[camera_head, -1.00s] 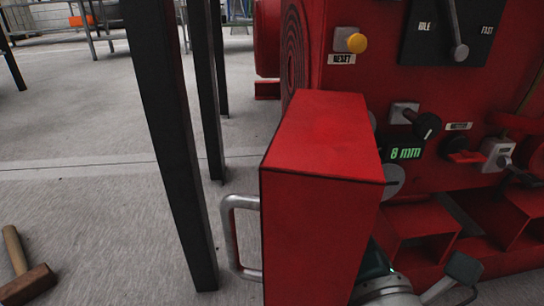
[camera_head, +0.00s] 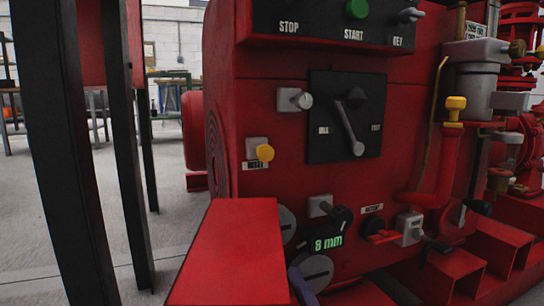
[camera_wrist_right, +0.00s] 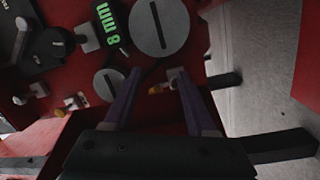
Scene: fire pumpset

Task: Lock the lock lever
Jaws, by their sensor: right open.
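I cannot tell for sure which part is the lock lever. In the right wrist view, a small lever with an orange-yellow tip (camera_wrist_right: 155,89) sits on a pale mount, between the fingers of my right gripper (camera_wrist_right: 158,74). The gripper is open, with its purple fingers pointing at the panel, and I cannot tell whether either finger touches the lever. In the head view, one purple finger (camera_head: 302,286) shows low, beside the red box; the rest is mostly hidden. My left gripper is not in view.
The red box (camera_head: 235,245) juts out in front of the red panel (camera_head: 270,80). Black posts (camera_head: 62,150) stand at left, with open floor beyond.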

